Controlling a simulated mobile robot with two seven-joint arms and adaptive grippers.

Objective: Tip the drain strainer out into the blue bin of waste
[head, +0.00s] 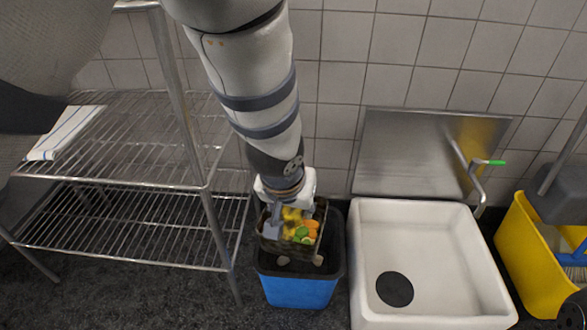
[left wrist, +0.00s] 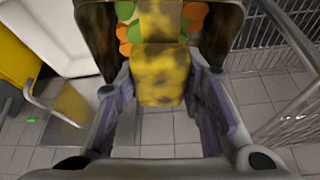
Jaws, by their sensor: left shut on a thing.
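The drain strainer (head: 267,240) is a dark basket with orange, green and yellow scraps inside. My left gripper (head: 281,214) is shut on it and holds it above the open top of the blue bin (head: 300,291). The bin stands on the floor and has a dark rim. In the left wrist view, a mottled yellow part (left wrist: 160,75) of the strainer sits between the fingers, with scraps showing behind it. The strainer looks roughly upright, its scraps still inside. It hides part of the bin's opening.
A white sink (head: 433,225) with a tap (head: 472,172) stands right of the bin. A wire shelf rack (head: 140,190) stands to the left, its post near the bin. A yellow mop bucket (head: 525,262) is at the far right. A tiled wall is behind.

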